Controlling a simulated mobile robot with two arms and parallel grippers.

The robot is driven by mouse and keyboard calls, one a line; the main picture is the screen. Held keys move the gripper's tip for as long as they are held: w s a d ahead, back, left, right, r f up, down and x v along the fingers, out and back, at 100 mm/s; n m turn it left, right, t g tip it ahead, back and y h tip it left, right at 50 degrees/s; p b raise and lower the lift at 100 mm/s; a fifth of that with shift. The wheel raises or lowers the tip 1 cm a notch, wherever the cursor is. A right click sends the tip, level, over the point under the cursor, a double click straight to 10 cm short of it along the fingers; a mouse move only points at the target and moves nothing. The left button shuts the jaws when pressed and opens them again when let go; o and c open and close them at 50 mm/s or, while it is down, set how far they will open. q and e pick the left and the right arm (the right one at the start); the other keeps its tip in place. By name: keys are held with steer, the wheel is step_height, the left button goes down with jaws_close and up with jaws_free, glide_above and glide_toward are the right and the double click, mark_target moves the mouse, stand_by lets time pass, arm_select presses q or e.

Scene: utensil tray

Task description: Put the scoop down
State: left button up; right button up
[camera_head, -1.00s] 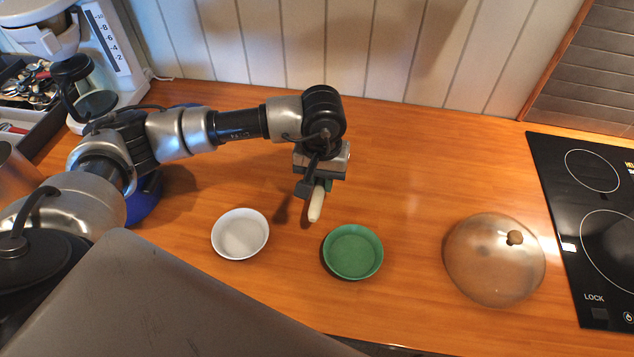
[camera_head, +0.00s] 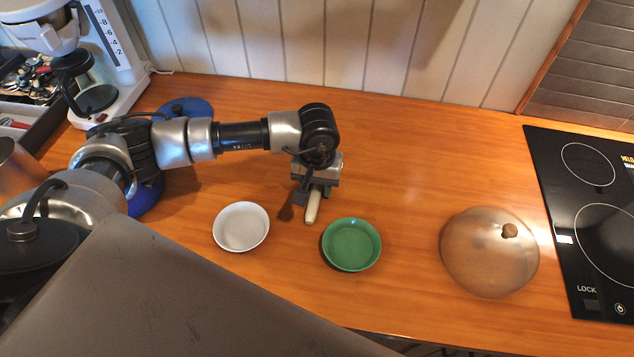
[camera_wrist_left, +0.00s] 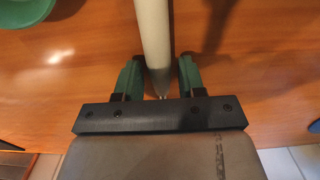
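The scoop (camera_head: 312,207) shows only as a pale, cream-coloured handle, low over or on the wooden counter between the two bowls; its other end is hidden under my gripper and wrist. My left gripper (camera_head: 316,190) points down at it. In the left wrist view the pale handle (camera_wrist_left: 153,35) runs between the two green fingers of the gripper (camera_wrist_left: 160,75), with a narrow gap on each side. The fingers stand open around it. I cannot tell whether the scoop rests fully on the counter. My right gripper is out of view.
A white bowl (camera_head: 241,227) is left of the scoop and a green bowl (camera_head: 351,245) right of it. A glass lid (camera_head: 489,252) and black cooktop (camera_head: 590,215) are farther right. A blue item (camera_head: 187,108) lies behind my arm.

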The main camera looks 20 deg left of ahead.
arm_select(q)
steer(key=shift+o, duration=0.5)
steer(key=shift+r, duration=0.1)
steer(key=shift+r+p, duration=0.2)
steer(key=shift+p, duration=0.15)
step_height(320, 180, up, 12)
steer(key=b, duration=0.3)
steer(key=shift+b, duration=0.35)
